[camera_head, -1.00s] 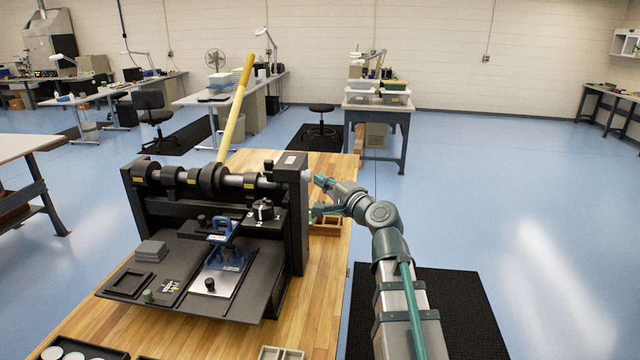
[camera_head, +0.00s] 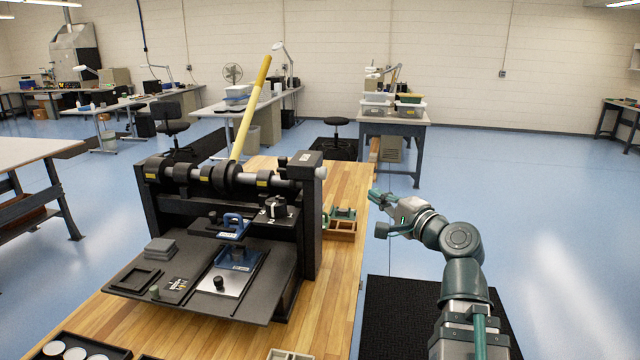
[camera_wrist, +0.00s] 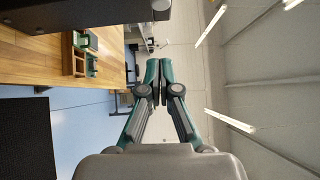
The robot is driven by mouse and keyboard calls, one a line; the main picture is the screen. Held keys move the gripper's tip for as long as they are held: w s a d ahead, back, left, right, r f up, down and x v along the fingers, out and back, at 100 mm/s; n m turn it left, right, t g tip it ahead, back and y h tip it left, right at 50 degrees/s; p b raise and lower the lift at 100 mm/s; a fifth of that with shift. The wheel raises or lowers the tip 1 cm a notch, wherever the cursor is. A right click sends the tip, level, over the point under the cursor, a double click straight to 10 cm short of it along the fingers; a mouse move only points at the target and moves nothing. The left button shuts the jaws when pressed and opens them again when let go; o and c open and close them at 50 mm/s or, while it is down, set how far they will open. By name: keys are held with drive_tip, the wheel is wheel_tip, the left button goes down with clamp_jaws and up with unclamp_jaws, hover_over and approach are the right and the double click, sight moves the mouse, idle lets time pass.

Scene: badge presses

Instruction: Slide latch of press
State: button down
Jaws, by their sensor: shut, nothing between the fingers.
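The press (camera_head: 309,220) is a black frame on the wooden bench, with a long yellow lever (camera_head: 250,108) tilted up to the right. A horizontal bar with black rollers (camera_head: 215,177) spans its top. A blue handle (camera_head: 233,227) and a small black knob fixture (camera_head: 274,208) sit on its front. I cannot tell which part is the latch. My gripper (camera_head: 375,194) is right of the press, near the bench's right edge, apart from it. In the wrist view, its fingers (camera_wrist: 159,72) are together and empty; a black press part (camera_wrist: 80,12) shows at the top left.
A wooden divided tray (camera_head: 342,229) with green items stands on the bench between press and gripper; it also shows in the wrist view (camera_wrist: 80,60). A dark tray with white discs (camera_head: 72,350) is at the front left. Open floor lies right of the bench.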

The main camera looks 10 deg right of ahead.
wheel_tip(320, 180, down, 25)
drive_tip(key=w+d+n+g+h, duration=0.1)
drive_tip(key=n+g+h, duration=0.2)
drive_tip(key=n+g, duration=0.35)
drive_tip(key=s+a+f+n+g, duration=0.1)
drive_tip(key=s+a+f+g, duration=0.15)
drive_tip(key=f, duration=0.85)
drive_tip(key=s+a+f+n+g, duration=0.1)
drive_tip(key=s+f+g, duration=0.3)
drive_tip(key=f, duration=0.8)
drive_tip(key=s+a+f+n+g+h, duration=0.25)
drive_tip(key=s+f+g, duration=0.25)
drive_tip(key=s+f, duration=1.05)
drive_tip(key=s+a+f+n+g, duration=0.1)
drive_tip(key=s+a+f+g, duration=0.1)
drive_tip(key=s+f, duration=0.5)
drive_tip(key=s+a+f+n+g+h, duration=0.1)
drive_tip(key=s+a+f+n+g, duration=0.1)
drive_tip(key=s+f, duration=0.5)
drive_tip(key=s+a+g, duration=0.1)
drive_tip(key=s+g, duration=0.1)
drive_tip(key=s, duration=0.4)
drive_tip(key=shift+s, duration=0.15)
